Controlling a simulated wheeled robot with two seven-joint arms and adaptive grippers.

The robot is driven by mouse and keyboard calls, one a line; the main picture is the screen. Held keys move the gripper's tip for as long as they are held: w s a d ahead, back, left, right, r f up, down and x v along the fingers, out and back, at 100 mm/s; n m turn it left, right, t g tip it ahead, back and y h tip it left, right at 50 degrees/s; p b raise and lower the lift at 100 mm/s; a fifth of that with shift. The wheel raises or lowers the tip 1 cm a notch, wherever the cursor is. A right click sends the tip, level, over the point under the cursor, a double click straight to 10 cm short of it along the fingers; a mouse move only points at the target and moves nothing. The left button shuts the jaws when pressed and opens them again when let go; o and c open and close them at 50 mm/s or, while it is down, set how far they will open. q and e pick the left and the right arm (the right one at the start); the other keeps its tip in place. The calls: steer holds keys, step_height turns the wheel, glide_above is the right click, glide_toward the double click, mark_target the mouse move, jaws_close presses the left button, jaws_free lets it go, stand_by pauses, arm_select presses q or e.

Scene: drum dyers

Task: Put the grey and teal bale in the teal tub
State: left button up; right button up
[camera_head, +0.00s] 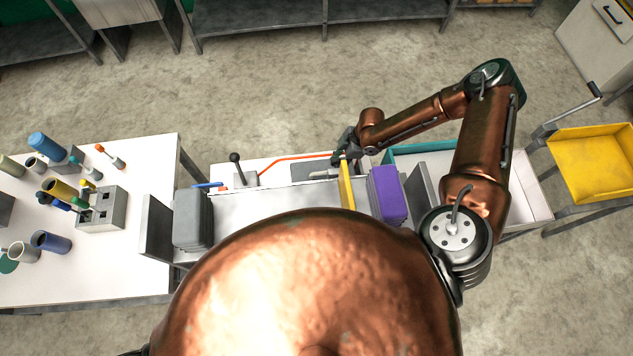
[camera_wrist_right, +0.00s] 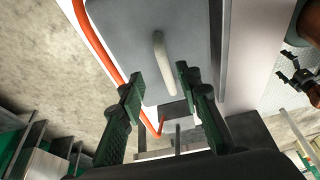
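A grey bale (camera_head: 193,218) stands at the left end of the middle bench; I see no teal on it from here. The teal tub (camera_head: 404,149) is behind my right forearm on the right, and only part of its rim shows. My right gripper (camera_head: 341,152) is over the back of the bench, near a grey panel (camera_head: 308,170) with a pale handle. In the right wrist view the gripper (camera_wrist_right: 159,76) is open, with the pale handle (camera_wrist_right: 162,62) between and beyond its fingers. I cannot tell whether they touch.
A purple bale (camera_head: 388,194) and an upright yellow board (camera_head: 346,184) stand right of centre. A black-knobbed lever (camera_head: 236,168) and red pipe (camera_head: 280,160) are behind. A yellow tub (camera_head: 592,165) is far right. The left table (camera_head: 120,260) holds several cylinders.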

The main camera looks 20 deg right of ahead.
mark_target(323, 172)
steer(key=a, duration=0.1)
steer(key=a+f, duration=0.1)
steer(key=shift+a+f+y, duration=0.1)
steer(key=shift+a+y, duration=0.2)
steer(key=shift+a, duration=0.05)
steer(key=p+x, duration=0.2)
steer(key=x, duration=0.2)
steer(key=shift+a+f, duration=0.2)
steer(key=shift+f, duration=0.15)
steer(key=shift+w+a+f, duration=0.1)
steer(key=shift+w+f, duration=0.05)
steer(key=shift+f, duration=0.3)
steer(key=shift+c, duration=0.7)
jaws_close()
steer(key=shift+w+r, duration=0.15)
steer(key=shift+w, duration=0.05)
